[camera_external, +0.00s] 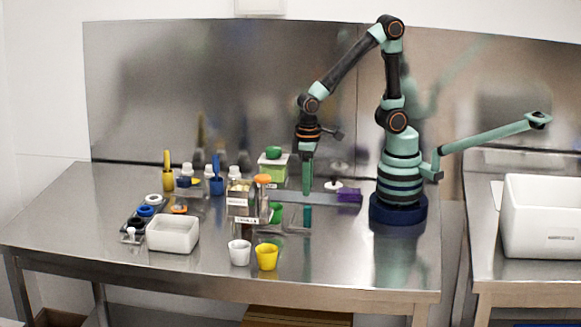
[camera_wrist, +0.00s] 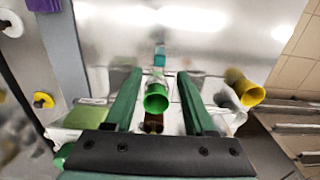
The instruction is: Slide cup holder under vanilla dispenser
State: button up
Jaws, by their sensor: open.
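The dispenser is a metal box (camera_external: 243,203) with an orange cap and small labels; one low label seems to read vanilla. A green cup (camera_external: 275,213) shows beside its right side, partly hidden. In the wrist view, the green cup (camera_wrist: 156,98) lies between my fingers in the picture, with clear space on both sides. A small teal piece (camera_wrist: 160,57) shows beyond it. I cannot clearly make out the cup holder's outline. My gripper (camera_external: 307,190) points down, open and empty, to the right of the dispenser. Its two green fingers also show in the wrist view (camera_wrist: 160,88).
A white cup (camera_external: 239,251) and a yellow cup (camera_external: 266,256) stand in front. A white bin (camera_external: 172,234) and a rack of small containers (camera_external: 146,211) are at left. A grey bar with a purple end (camera_external: 349,196) lies right of the dispenser. The front right table is clear.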

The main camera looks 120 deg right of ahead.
aim_at(307, 205)
notch_tip(307, 205, down, 8)
jog(key=shift+f, duration=0.1)
dwell(0.4)
grip_shut()
dwell(1.3)
